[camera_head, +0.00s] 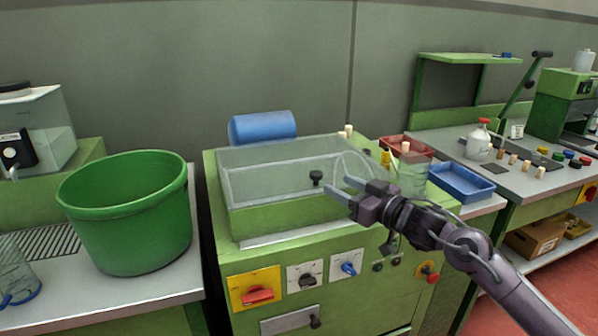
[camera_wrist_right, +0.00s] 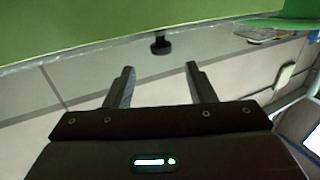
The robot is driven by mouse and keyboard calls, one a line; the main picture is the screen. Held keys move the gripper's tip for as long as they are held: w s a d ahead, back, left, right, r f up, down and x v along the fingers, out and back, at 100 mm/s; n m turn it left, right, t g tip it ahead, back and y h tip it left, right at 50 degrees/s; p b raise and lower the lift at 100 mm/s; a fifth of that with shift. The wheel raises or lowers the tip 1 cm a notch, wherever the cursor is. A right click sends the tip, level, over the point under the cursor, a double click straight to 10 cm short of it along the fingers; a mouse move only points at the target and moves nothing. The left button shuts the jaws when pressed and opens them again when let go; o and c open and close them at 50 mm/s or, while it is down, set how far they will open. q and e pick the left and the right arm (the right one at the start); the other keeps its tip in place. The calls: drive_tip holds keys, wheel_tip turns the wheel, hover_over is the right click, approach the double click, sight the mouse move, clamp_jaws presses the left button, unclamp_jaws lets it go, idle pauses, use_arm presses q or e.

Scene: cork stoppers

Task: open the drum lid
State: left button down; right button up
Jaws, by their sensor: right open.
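The drum lid (camera_head: 265,170) is a clear cover on the green machine in the middle of the head view, and it looks closed. A black knob (camera_head: 316,178) sits on its front side; the knob also shows in the right wrist view (camera_wrist_right: 160,44), ahead of the fingers and roughly midway between them. My right gripper (camera_head: 339,186) is open and empty, just right of the knob in the head view. In the wrist view its two fingers (camera_wrist_right: 160,69) are apart, with a gap between their tips and the knob. My left gripper is not in view.
A large green tub (camera_head: 128,225) stands on the left counter. A blue cylinder (camera_head: 262,127) lies behind the lid. Blue (camera_head: 461,181) and red (camera_head: 407,147) trays stand to the right of the machine. Switches, including a red handle (camera_head: 257,295), are on the machine's front.

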sight(321, 175)
drive_tip(key=shift+p+x, duration=0.5)
drive_tip(key=shift+x, duration=3.05)
drive_tip(key=shift+s+r, duration=0.1)
drive_tip(key=shift+r, duration=0.05)
clamp_jaws()
